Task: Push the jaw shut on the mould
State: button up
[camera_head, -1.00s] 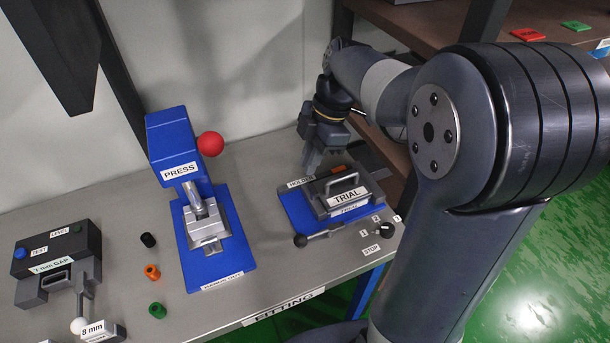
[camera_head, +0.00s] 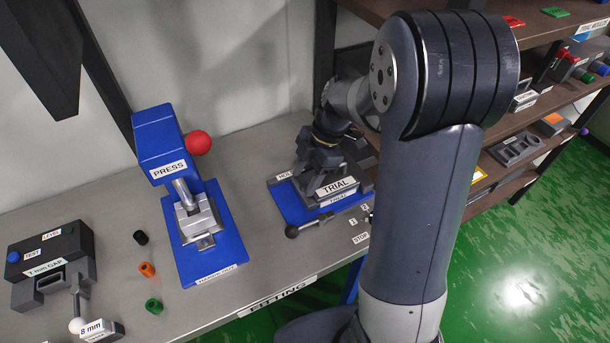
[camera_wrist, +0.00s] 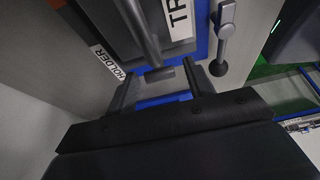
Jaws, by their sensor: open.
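The mould, a dark grey block with a white TRIAL label (camera_head: 337,187), sits on the blue holder base (camera_head: 290,205) on the bench. My gripper (camera_head: 322,165) is low over the mould and covers its handle in the head view. In the wrist view my gripper (camera_wrist: 158,86) is open, its two dark fingers apart on either side of the end of the grey handle bar (camera_wrist: 147,38). I cannot tell whether they touch anything. The TRIAL label (camera_wrist: 182,18) also shows there. The holder's lever with a black ball (camera_wrist: 218,67) lies to the right. I cannot make out the jaw's position.
A blue press (camera_head: 160,145) with a red ball knob stands left of the holder. Further left are a dark gap gauge (camera_head: 50,262) and several small coloured cylinders (camera_head: 147,269). A brown shelf (camera_head: 500,180) stands at right. Bare bench (camera_head: 270,250) lies between press and holder.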

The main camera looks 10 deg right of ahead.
jog(key=shift+a+f, duration=0.1)
jog(key=shift+f, duration=0.2)
jog(key=shift+c, duration=0.4)
grip_shut()
